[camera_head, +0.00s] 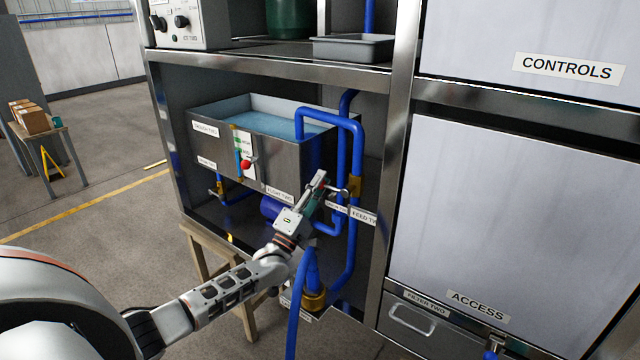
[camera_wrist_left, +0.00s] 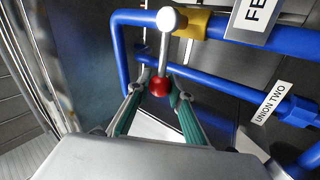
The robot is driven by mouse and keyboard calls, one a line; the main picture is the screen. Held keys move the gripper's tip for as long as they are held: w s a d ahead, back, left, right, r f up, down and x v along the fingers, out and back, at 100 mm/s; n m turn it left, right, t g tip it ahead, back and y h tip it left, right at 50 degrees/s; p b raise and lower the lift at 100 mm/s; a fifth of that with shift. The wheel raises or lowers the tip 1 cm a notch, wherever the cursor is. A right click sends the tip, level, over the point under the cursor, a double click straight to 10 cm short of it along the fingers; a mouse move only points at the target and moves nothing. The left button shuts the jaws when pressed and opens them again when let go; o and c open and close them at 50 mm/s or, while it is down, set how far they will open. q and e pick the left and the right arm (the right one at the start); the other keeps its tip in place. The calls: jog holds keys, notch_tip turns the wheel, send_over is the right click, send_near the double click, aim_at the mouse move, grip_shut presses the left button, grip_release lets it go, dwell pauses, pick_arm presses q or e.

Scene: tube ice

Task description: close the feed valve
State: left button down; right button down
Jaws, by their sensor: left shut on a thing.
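The feed valve shows as a brass body (camera_head: 354,186) on a blue vertical pipe, above a label that starts with "FEED" (camera_head: 364,215). In the left wrist view its brass part (camera_wrist_left: 192,26) sits on the upper blue pipe. A pale lever with a round white end (camera_wrist_left: 167,19) and a red knob (camera_wrist_left: 160,87) stands out from it towards me. My left gripper (camera_head: 322,186) is in front of the pipes, beside the valve. In the left wrist view its green-padded fingers (camera_wrist_left: 157,92) are shut on the red knob from both sides. My right gripper is out of view.
A steel trough of water (camera_head: 275,165) stands behind the left gripper, with several blue pipes around it. The steel frame post (camera_head: 397,150) and the access panel (camera_head: 490,210) are close on the right. A label reading "UNION TWO" (camera_wrist_left: 271,103) is near the fingers.

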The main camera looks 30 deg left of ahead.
pick_arm(q)
jog(key=shift+f, duration=0.1)
jog(key=c, duration=1.8)
grip_release()
jog(key=shift+s, duration=0.1)
jog(key=shift+s+f, duration=0.2)
jog(key=shift+f, duration=0.05)
jog(key=s, duration=0.8)
jog(key=s+a, duration=0.1)
jog(key=s, duration=0.3)
jog(key=shift+s, duration=0.2)
